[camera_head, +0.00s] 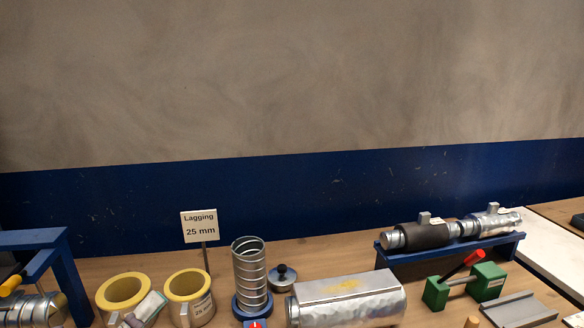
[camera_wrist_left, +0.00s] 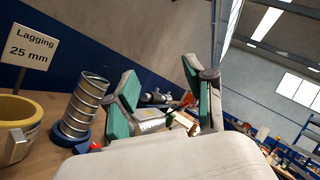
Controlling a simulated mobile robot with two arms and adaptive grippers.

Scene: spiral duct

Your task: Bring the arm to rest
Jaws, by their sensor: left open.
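My left gripper (camera_head: 142,312) shows only in part at the lower edge of the head view, in front of the yellow lagging rings. In the left wrist view my left gripper (camera_wrist_left: 160,85) is open, its two green-padded fingers wide apart with nothing held between them. The rest of my left arm is out of the head view. My right gripper is in neither view.
Two yellow lagging rings (camera_head: 188,284), a spiral coil on a blue base (camera_head: 250,275) and a silver-clad duct (camera_head: 347,298) stand along the bench. A "Lagging 25 mm" sign (camera_head: 199,226) and a blue duct cradle (camera_head: 450,250) stand behind.

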